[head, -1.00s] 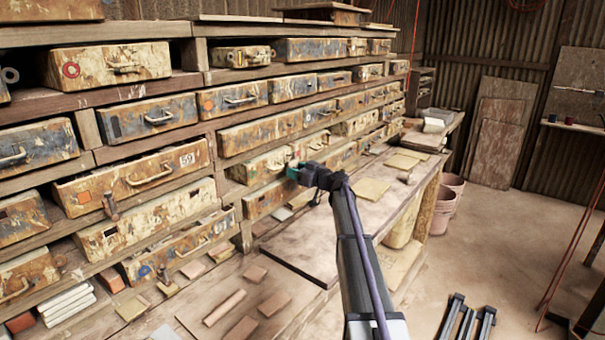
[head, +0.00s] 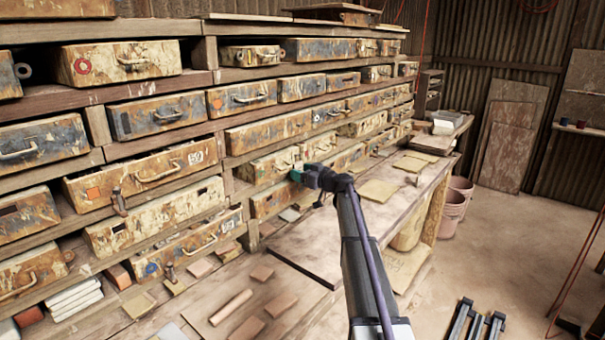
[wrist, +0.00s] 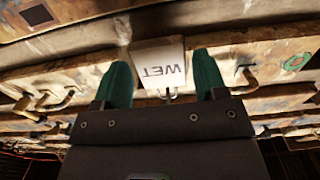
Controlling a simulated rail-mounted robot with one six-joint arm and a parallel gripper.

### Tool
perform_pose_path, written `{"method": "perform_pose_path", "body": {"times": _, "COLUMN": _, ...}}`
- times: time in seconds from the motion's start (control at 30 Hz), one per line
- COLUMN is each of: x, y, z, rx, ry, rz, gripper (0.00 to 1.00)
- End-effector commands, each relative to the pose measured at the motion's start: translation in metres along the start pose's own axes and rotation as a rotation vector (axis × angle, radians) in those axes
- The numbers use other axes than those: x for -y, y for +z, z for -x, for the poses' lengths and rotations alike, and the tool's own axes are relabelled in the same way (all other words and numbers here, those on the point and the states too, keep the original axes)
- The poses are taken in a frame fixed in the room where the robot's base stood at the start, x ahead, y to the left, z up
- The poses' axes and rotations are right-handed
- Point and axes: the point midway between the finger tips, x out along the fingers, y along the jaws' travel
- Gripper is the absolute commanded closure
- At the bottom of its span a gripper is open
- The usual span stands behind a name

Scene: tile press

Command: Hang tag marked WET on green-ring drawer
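The white tag (wrist: 160,65) marked WET shows upside down in the wrist view, between my two green fingertips. My gripper (wrist: 163,82) is open around it, with a gap at the tag's right edge. A small grey hook (wrist: 169,96) shows just below the tag. The green ring mark (wrist: 296,61) is on a worn drawer front at right, beside a metal handle (wrist: 246,80). In the head view my gripper (head: 298,175) is close to the lower middle drawers. The tag is too small to make out there.
Another drawer handle (wrist: 50,102) is at left in the wrist view. A bench (head: 330,235) with flat tiles runs below the drawers. Hooks or handles stick out from several drawers. The floor (head: 510,255) at right is mostly open.

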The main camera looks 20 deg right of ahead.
Motion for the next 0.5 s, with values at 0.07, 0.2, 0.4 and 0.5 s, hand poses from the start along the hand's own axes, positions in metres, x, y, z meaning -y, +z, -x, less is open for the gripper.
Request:
{"method": "perform_pose_path", "body": {"times": 0.07, "x": 0.0, "y": 0.0, "z": 0.0, "rx": 0.0, "ry": 0.0, "rz": 0.0, "gripper": 0.27}}
{"method": "perform_pose_path", "body": {"times": 0.2, "x": 0.0, "y": 0.0, "z": 0.0, "rx": 0.0, "ry": 0.0, "rz": 0.0, "gripper": 0.18}}
{"method": "perform_pose_path", "body": {"times": 0.4, "x": 0.0, "y": 0.0, "z": 0.002, "rx": 0.0, "ry": 0.0, "rz": 0.0, "gripper": 0.18}}
{"method": "perform_pose_path", "body": {"times": 0.5, "x": 0.001, "y": 0.0, "z": 0.014, "rx": 0.0, "ry": 0.001, "rz": 0.0, "gripper": 0.18}}
